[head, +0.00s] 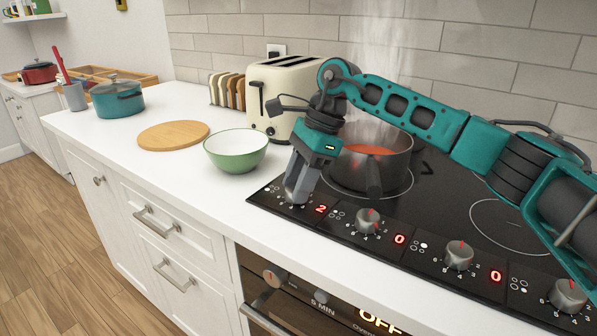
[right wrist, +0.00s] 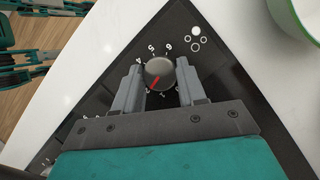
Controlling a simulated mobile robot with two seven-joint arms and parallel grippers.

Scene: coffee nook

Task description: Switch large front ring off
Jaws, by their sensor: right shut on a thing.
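My right gripper (head: 297,192) reaches down to the leftmost control knob at the hob's front corner. In the right wrist view, its two fingers (right wrist: 158,78) are shut on the grey knob (right wrist: 161,67), one on each side. The knob's red pointer line points to the lower left of the dial. My left gripper is not in view.
Other hob knobs (head: 459,255) stand to the right, with displays reading 0. A green bowl (head: 236,151), a cream toaster (head: 290,90) and a round wooden board (head: 173,135) are on the white counter. The oven panel (head: 320,297) is below.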

